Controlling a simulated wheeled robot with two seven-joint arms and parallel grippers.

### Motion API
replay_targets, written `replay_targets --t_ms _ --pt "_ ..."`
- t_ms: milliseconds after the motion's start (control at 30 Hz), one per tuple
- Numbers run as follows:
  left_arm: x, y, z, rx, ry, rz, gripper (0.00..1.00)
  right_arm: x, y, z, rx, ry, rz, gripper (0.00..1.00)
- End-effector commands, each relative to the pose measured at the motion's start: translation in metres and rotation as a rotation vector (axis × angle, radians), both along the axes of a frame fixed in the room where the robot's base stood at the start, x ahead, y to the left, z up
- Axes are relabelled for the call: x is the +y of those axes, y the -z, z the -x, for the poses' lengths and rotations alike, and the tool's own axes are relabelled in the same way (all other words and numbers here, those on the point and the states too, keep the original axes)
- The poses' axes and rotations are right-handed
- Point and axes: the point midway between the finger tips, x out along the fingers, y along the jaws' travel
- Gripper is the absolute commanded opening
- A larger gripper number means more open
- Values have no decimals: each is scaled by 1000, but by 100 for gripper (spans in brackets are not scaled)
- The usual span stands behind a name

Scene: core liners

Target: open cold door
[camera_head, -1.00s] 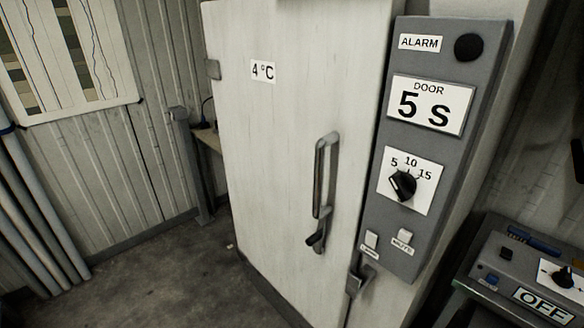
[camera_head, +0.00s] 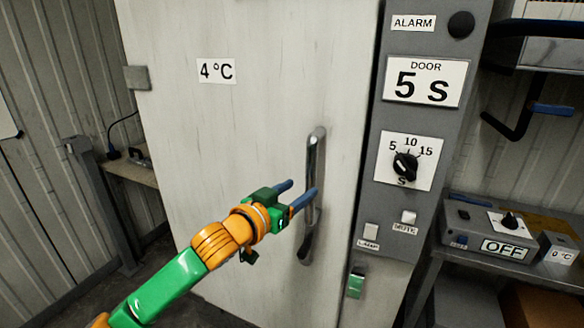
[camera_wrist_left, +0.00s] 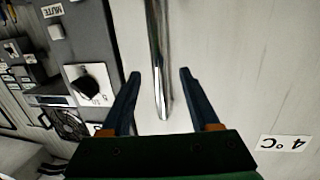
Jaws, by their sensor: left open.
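The white cold door (camera_head: 270,110) stands shut, with a "4 °C" label on it. Its long metal handle (camera_head: 314,160) is upright near the door's right edge. My left gripper (camera_head: 301,192) is in front of the handle, its two blue fingers open and pointing at it. In the left wrist view the handle (camera_wrist_left: 158,70) runs between the open fingers (camera_wrist_left: 158,90), with a gap on both sides. The handle's lower end has a dark lever (camera_head: 306,244). My right gripper is not in view.
A grey control panel (camera_head: 378,235) with an alarm, a "DOOR 5 S" display and a dial (camera_head: 405,164) is right of the door. A bench with an "OFF" box (camera_head: 470,228) stands farther right. A small table (camera_head: 135,172) is at the left.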

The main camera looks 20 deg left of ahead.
Motion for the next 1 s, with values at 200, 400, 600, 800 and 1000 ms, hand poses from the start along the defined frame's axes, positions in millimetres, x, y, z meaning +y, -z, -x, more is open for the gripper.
replay_targets --t_ms 200,400,600,800,1000 --pt "-5 -45 -1 -82 26 18 62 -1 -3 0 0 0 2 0" --pt "-13 -46 -37 -79 25 17 62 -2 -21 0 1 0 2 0" --pt "-18 -43 -58 -80 26 16 62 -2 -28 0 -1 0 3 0" --pt "-19 -41 -62 -80 26 13 62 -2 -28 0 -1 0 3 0" --pt "-19 -40 -62 -80 26 14 40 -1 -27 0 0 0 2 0"
